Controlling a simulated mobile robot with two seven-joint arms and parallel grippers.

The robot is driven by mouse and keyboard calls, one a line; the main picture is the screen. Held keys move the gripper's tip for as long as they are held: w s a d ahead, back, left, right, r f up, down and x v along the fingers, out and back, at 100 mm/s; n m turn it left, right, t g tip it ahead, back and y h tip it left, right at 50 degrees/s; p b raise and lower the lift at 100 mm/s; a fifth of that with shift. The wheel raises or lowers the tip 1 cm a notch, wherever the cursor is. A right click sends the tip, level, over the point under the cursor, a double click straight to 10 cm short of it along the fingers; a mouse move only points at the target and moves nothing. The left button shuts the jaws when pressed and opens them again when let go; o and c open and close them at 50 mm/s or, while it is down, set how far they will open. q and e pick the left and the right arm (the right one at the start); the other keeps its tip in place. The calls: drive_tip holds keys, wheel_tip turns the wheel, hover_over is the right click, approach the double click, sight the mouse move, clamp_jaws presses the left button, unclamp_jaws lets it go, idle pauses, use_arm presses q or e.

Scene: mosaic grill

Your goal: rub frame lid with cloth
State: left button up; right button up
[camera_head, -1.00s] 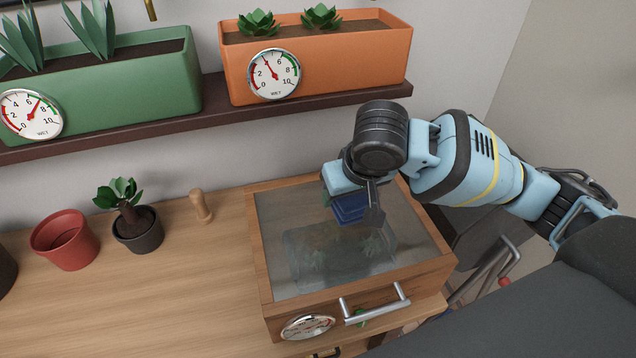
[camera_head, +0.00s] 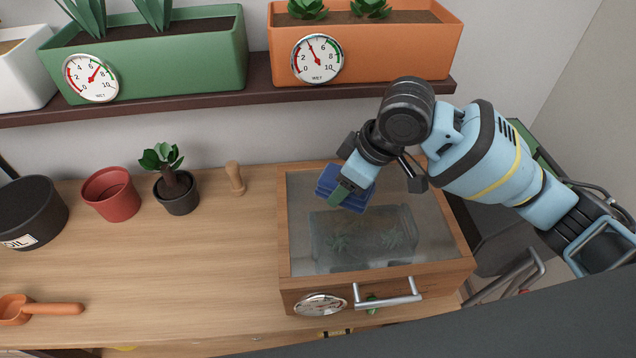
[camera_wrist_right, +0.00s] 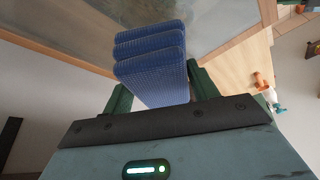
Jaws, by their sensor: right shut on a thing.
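The framed lid is a glass pane in a wooden frame (camera_head: 458,232) on top of a box on the table, with a metal handle (camera_head: 388,293) at its front. A folded blue cloth (camera_head: 345,188) is at the upper left part of the glass; it also shows in the right wrist view (camera_wrist_right: 150,65). My right gripper (camera_head: 347,193) is shut on the cloth, with its green fingers (camera_wrist_right: 155,90) on either side. I cannot tell whether the cloth touches the glass. Plants show dimly through the glass. My left gripper is out of view.
A red pot (camera_head: 110,197), a potted plant (camera_head: 176,195) and a wooden peg (camera_head: 235,178) stand left of the box. An orange scoop (camera_head: 40,309) lies at the table's front left. A shelf (camera_head: 200,98) with planters runs behind. The middle of the table is clear.

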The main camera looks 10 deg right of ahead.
drive_tip(key=s+a+r+n+g+y, duration=0.1)
drive_tip(key=a+r+n+g, duration=0.1)
drive_tip(key=a+n, duration=0.3)
drive_tip(key=shift+s+a+n+p, duration=0.2)
drive_tip(key=shift+a+n+p, duration=0.2)
drive_tip(key=shift+n, duration=0.4)
drive_tip(key=shift+f, duration=0.1)
